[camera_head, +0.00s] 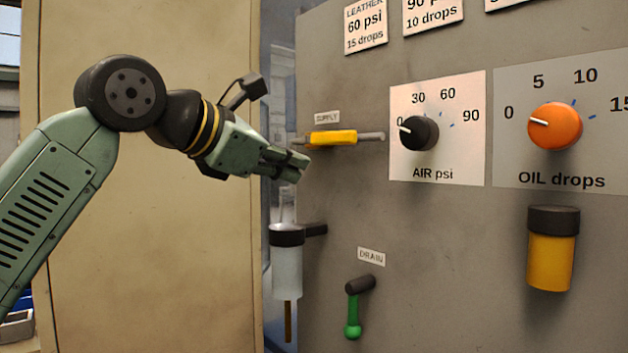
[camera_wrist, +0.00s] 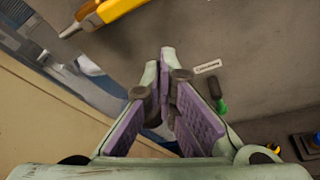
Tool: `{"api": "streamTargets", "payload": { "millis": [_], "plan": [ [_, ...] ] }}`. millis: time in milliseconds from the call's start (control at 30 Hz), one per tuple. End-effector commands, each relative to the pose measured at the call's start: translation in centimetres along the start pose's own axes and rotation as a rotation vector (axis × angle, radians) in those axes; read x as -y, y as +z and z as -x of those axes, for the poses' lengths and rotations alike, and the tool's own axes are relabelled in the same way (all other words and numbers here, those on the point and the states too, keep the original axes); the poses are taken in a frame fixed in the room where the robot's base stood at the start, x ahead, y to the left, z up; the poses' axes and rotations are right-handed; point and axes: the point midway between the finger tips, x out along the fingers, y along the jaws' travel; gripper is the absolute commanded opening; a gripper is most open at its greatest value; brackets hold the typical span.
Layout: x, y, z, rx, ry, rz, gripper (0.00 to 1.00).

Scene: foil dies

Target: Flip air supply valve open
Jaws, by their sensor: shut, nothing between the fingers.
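The air supply valve has a yellow lever (camera_head: 333,138) lying horizontally along a grey pipe, below the label "SUPPLY" (camera_head: 327,117) on the grey panel. The yellow lever also shows at the top of the wrist view (camera_wrist: 120,9). My gripper (camera_head: 304,165) is shut and empty. In the head view its tips are just below and left of the lever's left end; I cannot tell whether they touch the panel. In the wrist view the closed fingertips (camera_wrist: 167,55) lie below and to the right of the lever, apart from it.
A black air knob (camera_head: 419,134) and an orange oil knob (camera_head: 556,127) are to the right. Below are a clear filter bowl (camera_head: 287,268), a green drain lever (camera_head: 353,315) and an amber oil cup (camera_head: 551,250). A tan cabinet side (camera_head: 150,240) stands left.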

Motion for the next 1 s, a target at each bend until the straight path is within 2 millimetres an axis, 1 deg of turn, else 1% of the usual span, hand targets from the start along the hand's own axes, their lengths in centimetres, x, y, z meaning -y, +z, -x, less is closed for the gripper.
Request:
{"api": "streamTargets", "payload": {
  "millis": [33,100,233,767,867,900,967,1000],
  "plan": [
    [-0.1,-0.1,0.8,0.001,0.003,0.0,0.0],
    [-0.2,-0.1,1.7,0.0,0.001,-0.001,0.0],
    [-0.4,-0.1,2.6,0.0,0.001,0.0,0.0],
    [-0.4,0.0,2.8,0.002,-0.001,-0.001,0.0],
    [0.5,1.0,3.2,0.082,-0.025,0.014,0.0],
    [1.2,1.8,3.6,0.145,-0.043,0.028,0.0],
    [2.5,3.4,4.8,0.276,-0.08,0.06,0.0],
    [3.6,4.6,6.1,0.382,-0.111,0.087,0.0]
  ]
}}
